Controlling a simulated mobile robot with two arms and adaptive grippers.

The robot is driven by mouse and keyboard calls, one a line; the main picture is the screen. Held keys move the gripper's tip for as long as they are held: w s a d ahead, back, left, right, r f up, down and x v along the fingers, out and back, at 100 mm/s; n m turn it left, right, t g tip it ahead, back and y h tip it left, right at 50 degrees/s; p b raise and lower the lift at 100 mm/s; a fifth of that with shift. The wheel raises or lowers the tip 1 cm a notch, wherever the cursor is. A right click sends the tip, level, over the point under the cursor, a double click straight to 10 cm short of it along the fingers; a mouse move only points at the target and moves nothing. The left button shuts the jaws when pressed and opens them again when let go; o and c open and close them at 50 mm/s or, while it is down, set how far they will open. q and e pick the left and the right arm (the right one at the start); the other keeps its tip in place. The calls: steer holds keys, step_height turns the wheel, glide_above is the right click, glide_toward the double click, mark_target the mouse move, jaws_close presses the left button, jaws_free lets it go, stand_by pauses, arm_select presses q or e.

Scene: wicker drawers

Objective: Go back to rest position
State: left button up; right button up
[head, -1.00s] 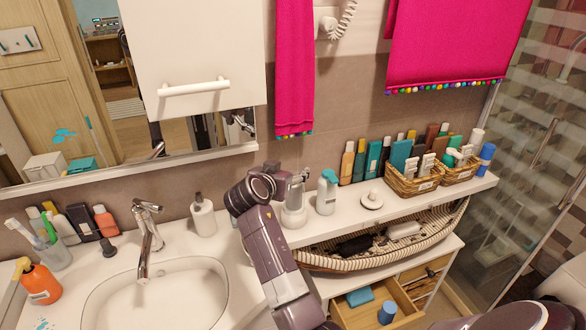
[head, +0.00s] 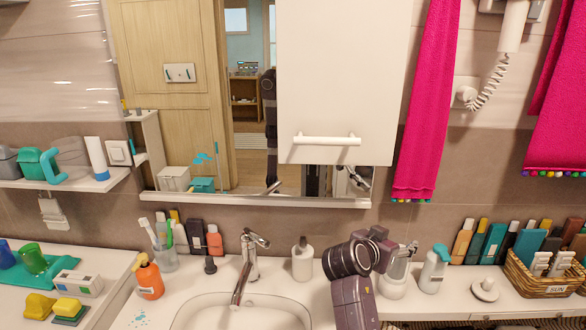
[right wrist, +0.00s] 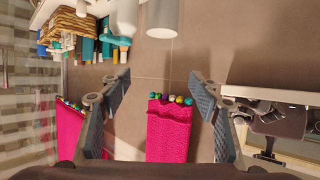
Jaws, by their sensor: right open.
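My right gripper (head: 402,254) is in the head view at the lower middle, above the counter between the soap dispenser (head: 303,260) and the teal-topped pump bottle (head: 434,269). My dark wrist is in front of the wall below the mirror cabinet. In the right wrist view the same gripper (right wrist: 160,88) has its two fingers spread wide with nothing held between them. A pink towel (right wrist: 168,130) with a beaded hem shows behind the gap. My left gripper is in neither view.
The sink (head: 235,312) and tap (head: 247,262) are left of my right arm. A wicker basket (head: 545,286) with bottles stands at the right. An orange bottle (head: 149,277) is at the left. The white cabinet (head: 345,80) hangs above my wrist.

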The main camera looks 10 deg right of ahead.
steer(key=s+a+f+n+g+y, duration=0.1)
steer(key=s+a+f+n+y, duration=0.2)
steer(key=s+f, duration=0.6)
steer(key=s+a+f+n+g+y, duration=0.1)
steer(key=s+a+f+n+y, duration=0.15)
steer(key=s+f, duration=0.65)
steer(key=s+a+f+n+g+y, duration=0.1)
steer(key=s+a+f+n+y, duration=0.2)
steer(key=s+a, duration=0.5)
steer(key=s+a+f+n+g+y, duration=0.2)
steer(key=s+a+n+y, duration=0.15)
steer(key=s, duration=0.85)
step_height(320, 180, down, 26)
steer(key=h+b, duration=0.1)
steer(key=b, duration=0.1)
steer(key=s+d+f+g+b, duration=0.1)
steer(key=s+d+f+g, duration=0.1)
steer(key=s+f, duration=1.6)
steer(key=shift+s+d+f+n, duration=0.3)
steer(key=shift+d+f+n, duration=0.1)
steer(key=shift+d+f, duration=0.25)
